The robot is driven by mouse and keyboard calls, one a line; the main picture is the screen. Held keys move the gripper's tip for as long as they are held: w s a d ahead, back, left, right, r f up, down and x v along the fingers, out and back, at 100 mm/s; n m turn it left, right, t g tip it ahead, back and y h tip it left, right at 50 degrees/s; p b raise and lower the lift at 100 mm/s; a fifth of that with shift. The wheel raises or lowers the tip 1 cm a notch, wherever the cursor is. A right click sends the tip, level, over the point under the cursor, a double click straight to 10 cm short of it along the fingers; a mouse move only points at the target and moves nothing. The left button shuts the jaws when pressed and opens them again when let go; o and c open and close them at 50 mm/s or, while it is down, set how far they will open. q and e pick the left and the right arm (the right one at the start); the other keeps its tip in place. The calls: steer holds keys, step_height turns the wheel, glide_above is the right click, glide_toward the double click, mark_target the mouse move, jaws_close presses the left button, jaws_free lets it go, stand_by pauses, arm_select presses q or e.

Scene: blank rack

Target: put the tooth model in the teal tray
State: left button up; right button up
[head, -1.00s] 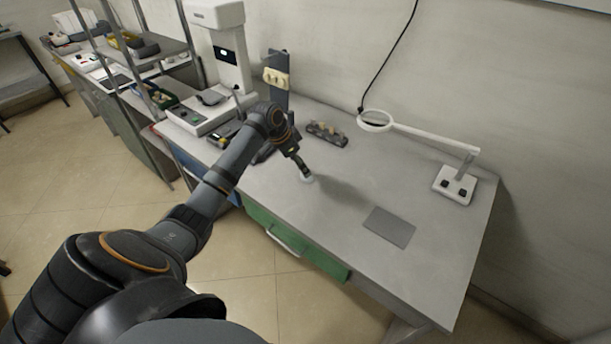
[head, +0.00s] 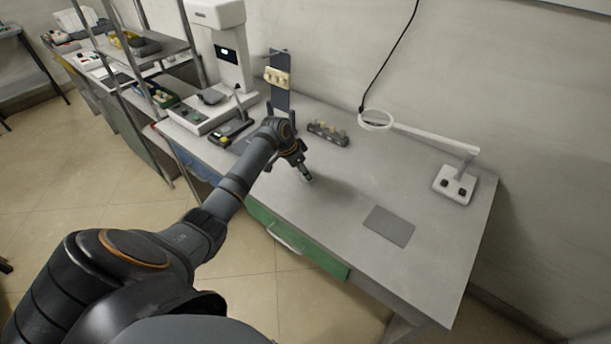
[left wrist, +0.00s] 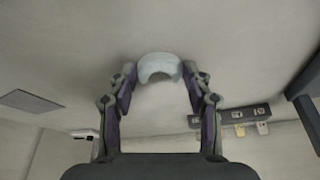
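The tooth model (left wrist: 159,66) is a pale, whitish arch lying on the grey workbench. In the left wrist view it sits between and slightly beyond the fingertips of my left gripper (left wrist: 160,74), with a small gap on each side. The fingers are apart and hold nothing. In the head view my left gripper (head: 305,174) points down at the bench, and only a small pale bit of the model (head: 307,180) shows at its tip. I cannot make out a teal tray for certain. My right gripper is not in view.
A grey mat (head: 389,226) lies on the bench to the right, with a magnifier lamp (head: 455,184) behind it. A dark rack (head: 328,133) and an upright stand (head: 279,90) are at the back. A white machine (head: 222,50) stands left. The bench's middle is clear.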

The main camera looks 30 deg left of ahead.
arm_select(q)
steer(key=shift+c, duration=0.4)
steer(key=shift+r, duration=0.25)
step_height(320, 180, up, 2)
steer(key=shift+r+b, duration=0.15)
steer(key=shift+b, duration=0.25)
steer(key=s+r+p, duration=0.7)
steer(key=s+r, duration=0.3)
steer(key=s, duration=0.4)
steer(key=shift+a+p, duration=0.3)
